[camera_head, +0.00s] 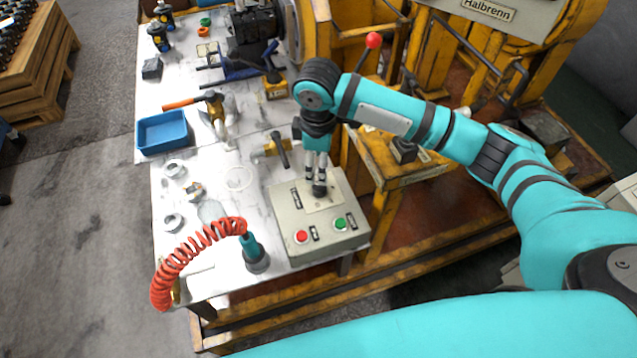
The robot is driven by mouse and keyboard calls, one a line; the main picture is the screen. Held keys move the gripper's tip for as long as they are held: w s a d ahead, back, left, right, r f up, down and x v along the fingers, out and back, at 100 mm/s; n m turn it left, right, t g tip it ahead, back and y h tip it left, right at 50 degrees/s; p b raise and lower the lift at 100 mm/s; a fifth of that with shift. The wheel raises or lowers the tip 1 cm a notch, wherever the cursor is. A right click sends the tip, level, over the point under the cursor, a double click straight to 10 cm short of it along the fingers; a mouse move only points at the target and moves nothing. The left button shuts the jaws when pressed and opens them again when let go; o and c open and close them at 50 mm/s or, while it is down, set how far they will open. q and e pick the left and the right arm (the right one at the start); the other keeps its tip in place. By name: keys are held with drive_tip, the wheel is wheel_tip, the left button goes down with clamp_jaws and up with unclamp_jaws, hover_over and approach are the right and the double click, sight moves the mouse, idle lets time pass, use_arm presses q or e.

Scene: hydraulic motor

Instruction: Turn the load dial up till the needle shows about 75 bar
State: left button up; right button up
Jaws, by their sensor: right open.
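A grey control box (357,243) stands on the front right of the white table. On its top are a black dial (319,191), a red button (302,236) and a green button (340,224). My right gripper (317,179) points down at the dial, with its fingers open. The fingertips are close to the dial; I cannot tell whether they touch it. They hide part of it, so its setting cannot be read. No gauge needle can be made out in this view. My left gripper is not in view.
A coiled red hose (190,250) with a teal end piece (254,254) is left of the box. A blue tray (163,132), a hammer (196,101) and metal rings (173,222) lie on the table. A yellow machine frame with a red-knobbed lever (373,41) stands behind my right arm.

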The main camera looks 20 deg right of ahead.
sight(319, 187)
drive_tip(key=f, duration=0.9)
drive_tip(key=shift+w+d+f, duration=0.1)
drive_tip(key=shift+w+f, duration=0.15)
drive_tip(key=shift+f, duration=0.05)
drive_tip(key=shift+c, duration=0.2)
drive_tip(key=c, duration=1.1)
drive_tip(key=shift+r+m+p, duration=0.15)
drive_tip(key=shift+m+p, duration=0.15)
drive_tip(key=shift+p, duration=0.45)
drive_tip(key=m+p, duration=0.6)
drive_tip(key=p, duration=0.2)
drive_tip(key=shift+r, duration=0.15)
drive_tip(key=m+p, duration=0.2)
drive_tip(key=m, duration=0.1)
drive_tip(key=shift+p, duration=0.4)
drive_tip(key=shift+w+f+m+g+p, duration=0.15)
drive_tip(key=shift+m+p, duration=0.15)
drive_tip(key=shift+m, duration=0.25)
drive_tip(key=shift+f+m+g+p, duration=0.15)
drive_tip(key=shift+m+p, duration=0.1)
drive_tip(key=shift+m, duration=0.3)
